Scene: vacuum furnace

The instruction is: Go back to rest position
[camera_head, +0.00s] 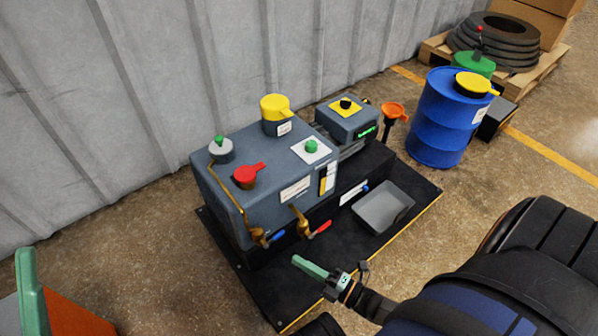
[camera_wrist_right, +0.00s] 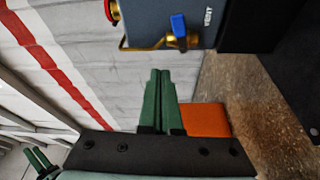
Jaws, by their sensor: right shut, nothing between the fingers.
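My right gripper (camera_head: 312,268) reaches in from the lower right in the head view, over the black base near the machine's front. Its green fingers are together and empty. In the right wrist view the two shut fingers (camera_wrist_right: 160,98) point toward the machine's brass valve with a blue lever (camera_wrist_right: 180,30), apart from it. The grey-blue machine (camera_head: 265,175) stands on a black base (camera_head: 405,220), with yellow, red and green-topped fittings.
A grey tray (camera_head: 383,207) lies on the base. A corrugated wall (camera_head: 100,100) runs behind. Floor is clear between wall and machine.

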